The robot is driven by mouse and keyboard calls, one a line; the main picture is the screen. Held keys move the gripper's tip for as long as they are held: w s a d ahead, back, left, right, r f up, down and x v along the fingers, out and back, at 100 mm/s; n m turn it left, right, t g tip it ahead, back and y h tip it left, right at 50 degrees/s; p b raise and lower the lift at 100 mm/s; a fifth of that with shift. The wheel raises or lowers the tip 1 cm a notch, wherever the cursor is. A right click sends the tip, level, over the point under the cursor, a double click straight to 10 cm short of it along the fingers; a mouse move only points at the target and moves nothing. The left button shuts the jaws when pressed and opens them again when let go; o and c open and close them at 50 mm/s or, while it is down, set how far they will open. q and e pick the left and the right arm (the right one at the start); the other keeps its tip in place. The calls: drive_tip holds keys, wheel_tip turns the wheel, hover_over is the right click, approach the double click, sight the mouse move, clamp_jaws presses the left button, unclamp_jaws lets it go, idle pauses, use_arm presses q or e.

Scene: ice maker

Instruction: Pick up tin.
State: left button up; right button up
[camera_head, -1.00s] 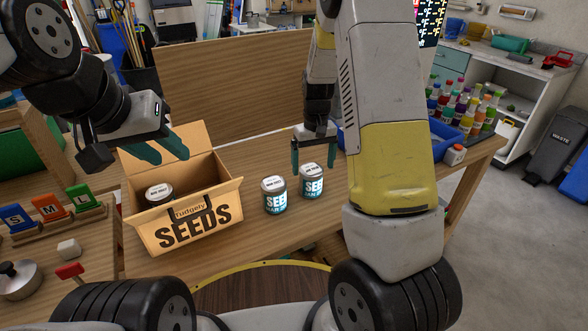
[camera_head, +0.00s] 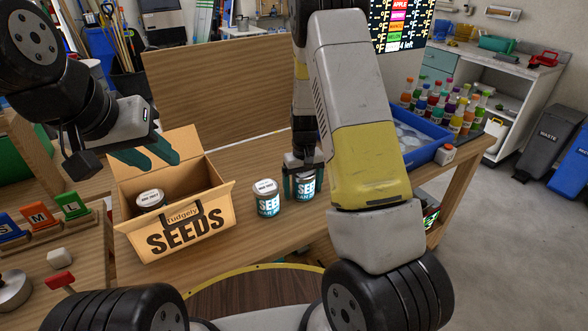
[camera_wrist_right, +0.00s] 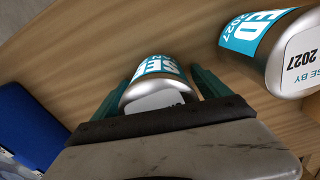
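Two white-lidded tins with teal labels stand upright on the wooden table: the left tin (camera_head: 266,199) and the right tin (camera_head: 304,189). My right gripper (camera_head: 304,184) is lowered over the right tin, one dark green finger on each side. The right wrist view shows this tin (camera_wrist_right: 158,88) between the open fingers; whether they touch it is unclear. The other tin (camera_wrist_right: 265,45) lies outside them at the upper right. A third tin (camera_head: 150,199) sits inside the open cardboard SEEDS box (camera_head: 187,231). My left gripper (camera_head: 148,155) is open and empty above the box's back left.
A blue tray (camera_head: 425,151) and several coloured bottles (camera_head: 445,105) stand right of my right arm. Wooden blocks marked S, M and L (camera_head: 40,222) stand at the left. A wooden panel (camera_head: 215,90) rises behind.

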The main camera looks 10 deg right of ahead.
drive_tip(key=c, duration=1.4)
drive_tip(key=shift+c, duration=0.4)
drive_tip(key=shift+r, duration=0.15)
